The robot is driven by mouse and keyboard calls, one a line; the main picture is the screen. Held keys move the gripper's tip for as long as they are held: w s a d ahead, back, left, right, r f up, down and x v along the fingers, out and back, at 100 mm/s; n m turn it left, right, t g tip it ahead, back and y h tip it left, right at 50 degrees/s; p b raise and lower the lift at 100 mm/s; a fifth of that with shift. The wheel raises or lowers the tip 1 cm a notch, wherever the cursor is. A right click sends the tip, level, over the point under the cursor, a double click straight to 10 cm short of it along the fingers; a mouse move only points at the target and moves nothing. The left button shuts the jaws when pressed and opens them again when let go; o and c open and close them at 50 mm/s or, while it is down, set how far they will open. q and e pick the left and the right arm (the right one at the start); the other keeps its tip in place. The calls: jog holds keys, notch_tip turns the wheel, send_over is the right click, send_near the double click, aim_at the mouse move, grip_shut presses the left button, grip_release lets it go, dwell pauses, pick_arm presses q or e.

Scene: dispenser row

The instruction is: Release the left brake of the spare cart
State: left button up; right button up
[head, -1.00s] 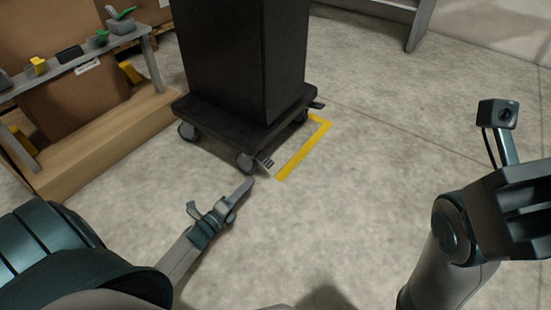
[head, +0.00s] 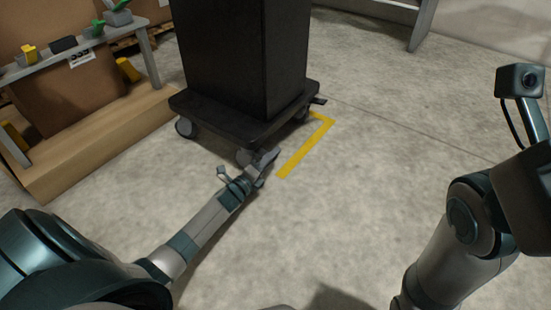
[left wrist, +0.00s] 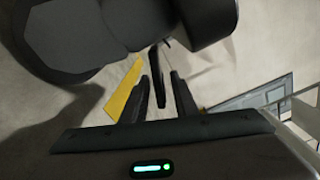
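The spare cart (head: 225,118) is a black wheeled base carrying a tall dark box. Its nearest caster (head: 244,157) is partly hidden by my left gripper (head: 266,163), which is low at the cart's front corner. In the left wrist view, the left gripper (left wrist: 160,100) has its two fingers apart. A thin dark lever-like piece (left wrist: 157,75), perhaps the left brake, shows between them; I cannot tell whether they touch it. A second small tab (head: 318,100) sticks out at the cart's right corner. My right gripper's fingers are out of view.
Yellow floor tape (head: 302,152) marks a corner right of the cart. A wooden platform (head: 95,150) and a grey shelf (head: 75,58) with small items stand at the left. The floor (head: 370,190) to the right is clear.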

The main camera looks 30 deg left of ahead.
pick_arm(q)
jog(key=shift+w+d+b, duration=0.1)
jog(key=shift+w+b, duration=0.25)
jog(key=shift+w, duration=0.75)
grip_shut()
dwell(0.8)
